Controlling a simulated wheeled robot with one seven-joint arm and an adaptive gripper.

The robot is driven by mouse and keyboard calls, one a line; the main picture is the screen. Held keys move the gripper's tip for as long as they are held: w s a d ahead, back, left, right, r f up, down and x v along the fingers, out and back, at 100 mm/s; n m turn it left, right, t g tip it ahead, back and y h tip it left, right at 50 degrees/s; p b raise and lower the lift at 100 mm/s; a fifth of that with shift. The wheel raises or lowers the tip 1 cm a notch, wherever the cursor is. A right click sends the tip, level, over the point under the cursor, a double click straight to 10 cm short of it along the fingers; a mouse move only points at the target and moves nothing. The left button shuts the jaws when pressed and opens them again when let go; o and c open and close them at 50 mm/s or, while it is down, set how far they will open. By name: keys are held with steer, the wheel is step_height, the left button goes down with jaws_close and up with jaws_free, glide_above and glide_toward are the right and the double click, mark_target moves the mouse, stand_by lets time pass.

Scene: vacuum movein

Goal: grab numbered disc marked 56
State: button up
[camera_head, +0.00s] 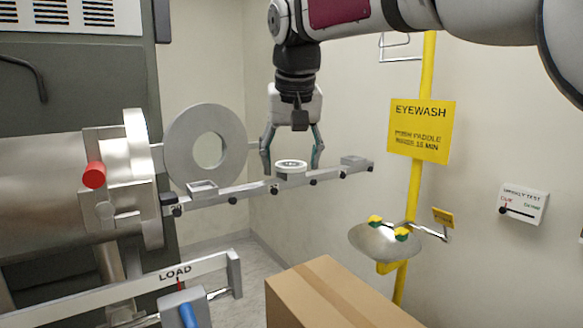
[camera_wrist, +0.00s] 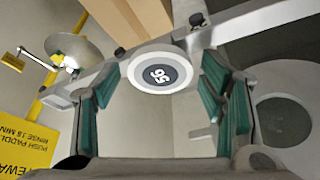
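The numbered disc (camera_head: 291,166) is a small white round piece standing on a grey rail (camera_head: 238,190) in the head view. In the wrist view the disc (camera_wrist: 160,72) shows a dark centre with the number 56, and it lies between and just beyond my fingers. My gripper (camera_head: 291,166) points down over the rail, with one finger on each side of the disc. In the wrist view my gripper (camera_wrist: 158,100) is open, its green-padded fingers apart. I see a gap between each finger and the disc; exact contact cannot be told.
A large grey ring flange (camera_head: 180,145) and a metal cylinder with a red knob (camera_head: 94,175) stand left of the rail. A cardboard box (camera_head: 335,298) is below. A yellow eyewash pole with a sign (camera_head: 421,130) and bowl (camera_head: 385,243) stand to the right.

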steer(key=c, duration=0.8)
steer(key=shift+r, duration=0.1)
steer(key=shift+c, duration=0.2)
